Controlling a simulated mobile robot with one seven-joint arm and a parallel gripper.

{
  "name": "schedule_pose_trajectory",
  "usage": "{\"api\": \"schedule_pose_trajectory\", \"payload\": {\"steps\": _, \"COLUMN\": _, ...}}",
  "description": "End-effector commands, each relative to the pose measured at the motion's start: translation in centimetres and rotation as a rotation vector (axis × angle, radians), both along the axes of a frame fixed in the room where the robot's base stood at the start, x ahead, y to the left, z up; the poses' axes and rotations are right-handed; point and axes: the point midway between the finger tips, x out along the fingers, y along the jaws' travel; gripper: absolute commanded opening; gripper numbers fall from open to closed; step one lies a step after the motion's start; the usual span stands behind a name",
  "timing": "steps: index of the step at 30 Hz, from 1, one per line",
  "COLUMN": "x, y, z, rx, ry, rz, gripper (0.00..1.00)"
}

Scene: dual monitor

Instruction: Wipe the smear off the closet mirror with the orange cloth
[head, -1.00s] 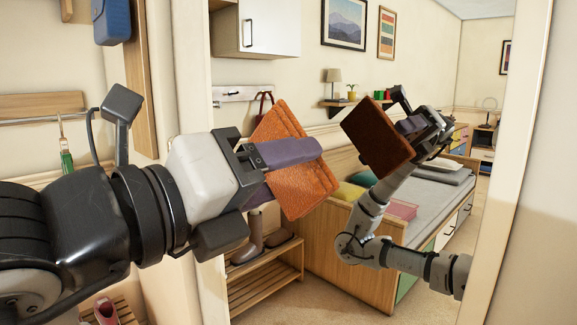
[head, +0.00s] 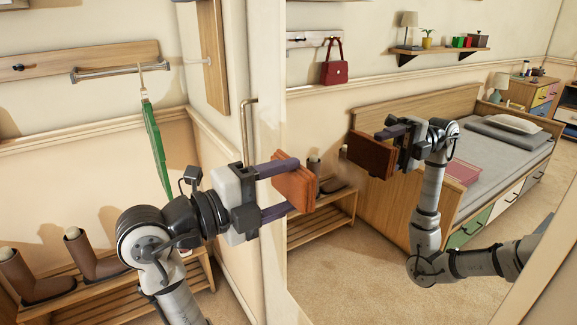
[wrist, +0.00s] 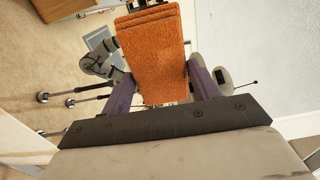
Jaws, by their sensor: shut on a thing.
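My gripper (head: 290,188) is shut on the orange cloth (head: 294,188), a folded thick pad between its two purple fingers. In the wrist view, the cloth (wrist: 153,60) sticks out past the fingertips, with its layered edge at the top. The closet mirror (head: 390,290) fills the right of the head view and reflects the room, my arm and the cloth. The cloth and its reflection are clearly apart, so the cloth is not touching the glass. I cannot make out a smear on the visible part of the mirror.
A vertical bar handle (head: 248,135) stands close to my gripper, left of the mirror. A shoe bench with brown boots (head: 35,275) stands at the lower left. A green item (head: 154,145) hangs from a wall rail (head: 118,69). The bed, shelf and red bag appear as reflections.

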Motion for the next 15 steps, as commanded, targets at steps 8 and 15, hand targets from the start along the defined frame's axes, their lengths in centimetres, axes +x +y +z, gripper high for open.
{"api": "schedule_pose_trajectory", "payload": {"steps": 8, "x": 1.2, "y": -1.6, "z": 0.0, "rx": -0.003, "ry": 0.006, "rz": -0.003, "gripper": 0.35}}
{"api": "schedule_pose_trajectory", "payload": {"steps": 15, "x": 2.6, "y": -3.6, "z": 0.0, "rx": -0.003, "ry": 0.006, "rz": -0.002, "gripper": 0.35}}
